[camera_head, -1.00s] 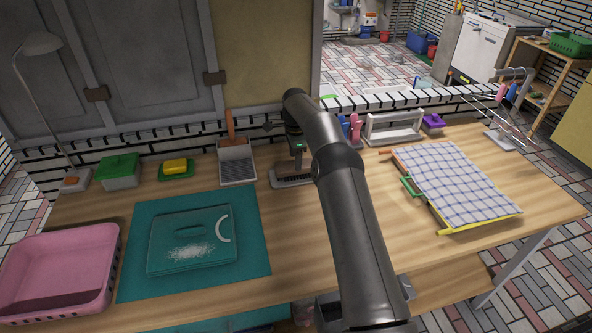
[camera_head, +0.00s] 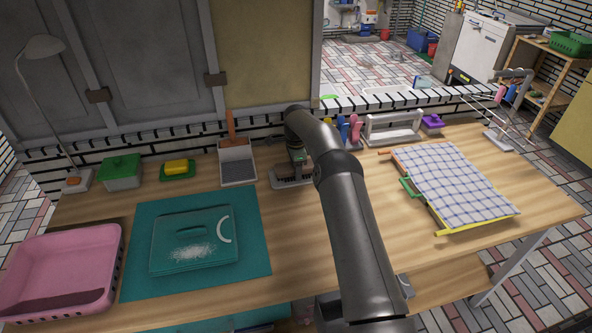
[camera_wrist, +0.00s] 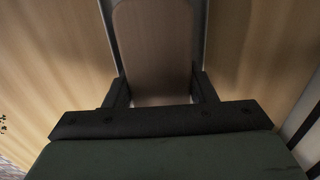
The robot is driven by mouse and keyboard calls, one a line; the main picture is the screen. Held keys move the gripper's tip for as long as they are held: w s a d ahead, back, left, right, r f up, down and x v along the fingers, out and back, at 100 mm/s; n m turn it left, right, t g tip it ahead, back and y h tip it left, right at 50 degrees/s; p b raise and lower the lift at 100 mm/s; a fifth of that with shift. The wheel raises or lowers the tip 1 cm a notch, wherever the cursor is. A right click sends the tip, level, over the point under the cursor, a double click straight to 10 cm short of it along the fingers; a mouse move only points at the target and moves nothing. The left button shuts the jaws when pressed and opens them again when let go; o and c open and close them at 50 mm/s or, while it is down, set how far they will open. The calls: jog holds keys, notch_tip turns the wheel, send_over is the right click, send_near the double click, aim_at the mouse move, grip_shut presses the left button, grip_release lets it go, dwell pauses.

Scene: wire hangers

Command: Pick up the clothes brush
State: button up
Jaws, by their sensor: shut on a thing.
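My gripper (camera_head: 298,162) is low over the back middle of the wooden table, just above a small grey rack-like base with dark slats (camera_head: 288,179). In the wrist view my gripper (camera_wrist: 160,88) has its dark fingers on both sides of a brown flat piece with a rounded end, which I take to be the clothes brush (camera_wrist: 152,50). The fingers are shut on it. In the head view the brush is not clearly seen, as my wrist and gripper cover that spot. I cannot tell whether it is clear of its support.
A dustpan-like tray (camera_head: 237,170) with an orange handle stands close on the left. Pink and blue items (camera_head: 350,130) and a white rack (camera_head: 393,128) stand on the right. A teal mat (camera_head: 135,285) and a checked cloth (camera_head: 455,182) lie nearer. Bare wood lies between them.

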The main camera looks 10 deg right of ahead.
jog(key=shift+r, duration=0.1)
jog(key=shift+r, duration=0.5)
jog(key=shift+r+b, duration=0.35)
jog(key=shift+r, duration=0.6)
jog(key=s+r+b, duration=0.4)
jog(key=s+r, duration=0.6)
jog(key=s, duration=0.4)
jog(key=shift+a+b, duration=0.35)
jog(key=shift+a, duration=0.1)
jog(key=shift+o, duration=1.2)
jog(key=shift+c, duration=0.6)
